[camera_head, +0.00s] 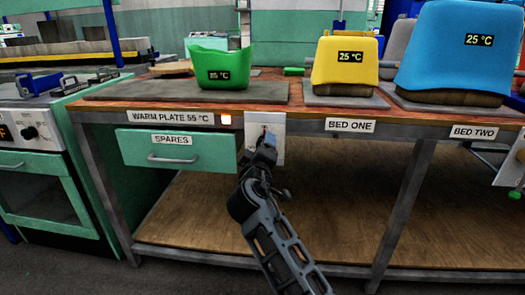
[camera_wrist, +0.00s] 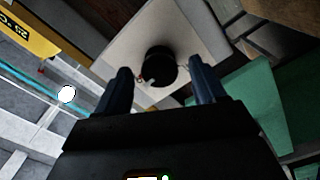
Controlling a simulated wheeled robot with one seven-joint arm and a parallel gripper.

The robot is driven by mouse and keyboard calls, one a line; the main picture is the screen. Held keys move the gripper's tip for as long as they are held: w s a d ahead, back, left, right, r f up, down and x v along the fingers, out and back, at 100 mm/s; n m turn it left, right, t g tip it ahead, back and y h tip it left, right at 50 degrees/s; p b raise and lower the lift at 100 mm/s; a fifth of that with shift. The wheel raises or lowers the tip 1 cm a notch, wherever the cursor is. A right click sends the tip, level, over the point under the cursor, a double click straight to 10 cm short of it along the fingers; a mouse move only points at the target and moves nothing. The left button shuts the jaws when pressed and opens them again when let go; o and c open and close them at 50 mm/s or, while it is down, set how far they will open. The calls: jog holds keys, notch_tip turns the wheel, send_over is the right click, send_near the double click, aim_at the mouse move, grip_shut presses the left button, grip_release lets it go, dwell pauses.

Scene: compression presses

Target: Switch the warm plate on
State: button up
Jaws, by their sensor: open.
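The warm plate (camera_head: 130,92) is a flat grey slab on the bench top, above a "WARM PLATE 55 °C" label (camera_head: 171,117). A green open-topped shell reading 25 °C (camera_head: 222,82) stands on it. A small orange-white lamp (camera_head: 225,120) shows beside the label. A pale switch plate (camera_head: 279,128) is on the bench front right of the lamp. In the wrist view its round black knob (camera_wrist: 161,66) sits on the pale plate (camera_wrist: 129,44). My gripper (camera_head: 267,140) is open, its fingers on either side of the knob; I cannot tell if they touch it.
A "SPARES" drawer (camera_head: 175,151) is left of my gripper. Yellow (camera_head: 345,62) and blue (camera_head: 458,50) shells, both reading 25 °C, stand to the right above "BED ONE" and "BED TWO" labels. An oven (camera_head: 42,165) is at left. The lower shelf (camera_head: 200,225) is clear.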

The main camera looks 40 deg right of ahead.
jog(key=p+v, duration=0.1)
jog(key=v, duration=0.6)
jog(key=shift+s+a, duration=0.25)
jog(key=shift+a, duration=0.1)
